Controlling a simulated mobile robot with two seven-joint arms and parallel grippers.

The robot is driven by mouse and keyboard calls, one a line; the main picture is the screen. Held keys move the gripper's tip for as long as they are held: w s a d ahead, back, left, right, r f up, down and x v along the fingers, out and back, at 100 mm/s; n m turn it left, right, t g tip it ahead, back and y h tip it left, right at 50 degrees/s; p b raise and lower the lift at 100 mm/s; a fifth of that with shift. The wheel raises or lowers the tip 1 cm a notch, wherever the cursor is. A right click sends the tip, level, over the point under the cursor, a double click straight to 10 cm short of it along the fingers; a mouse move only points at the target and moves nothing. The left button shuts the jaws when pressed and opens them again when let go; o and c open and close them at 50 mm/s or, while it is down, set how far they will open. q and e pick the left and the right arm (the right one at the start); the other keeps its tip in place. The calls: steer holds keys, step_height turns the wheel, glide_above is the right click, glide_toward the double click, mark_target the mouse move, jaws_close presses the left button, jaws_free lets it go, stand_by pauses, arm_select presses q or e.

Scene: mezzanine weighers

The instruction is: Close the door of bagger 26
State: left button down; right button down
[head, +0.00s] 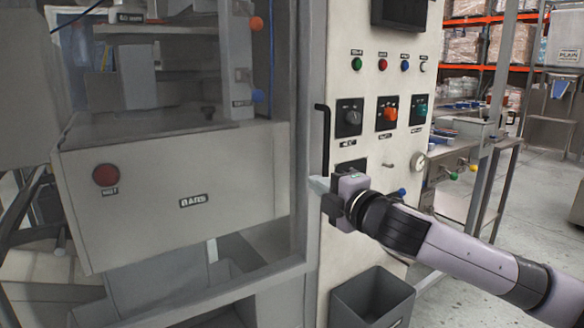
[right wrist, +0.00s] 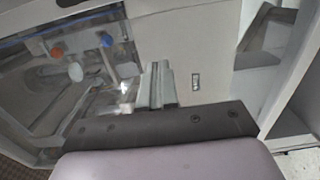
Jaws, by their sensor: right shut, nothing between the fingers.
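The bagger is the large pale machine filling the left and middle of the head view. Its door (head: 309,120) shows as a grey frame with a clear panel. A black bar handle (head: 322,140) stands upright near the frame's right edge. I cannot tell how far the door stands open. My right gripper (head: 319,185) is just below the handle, close to the frame edge; its fingers are shut and empty. In the right wrist view its shut fingers (right wrist: 157,84) point at the machine; contact cannot be made out. My left gripper is not in view.
A control panel (head: 382,75) with buttons and knobs is right of the door frame. A grey open bin (head: 372,300) stands below my right arm. A metal bench (head: 465,150) and loaded orange racks (head: 480,20) are farther right. Floor at the right is partly clear.

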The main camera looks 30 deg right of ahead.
mark_target(282, 164)
arm_select(q)
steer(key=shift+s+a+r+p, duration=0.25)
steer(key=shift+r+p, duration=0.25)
steer(key=shift+p, duration=0.4)
arm_select(e)
steer(key=w, duration=1.2)
steer(key=shift+a, duration=0.2)
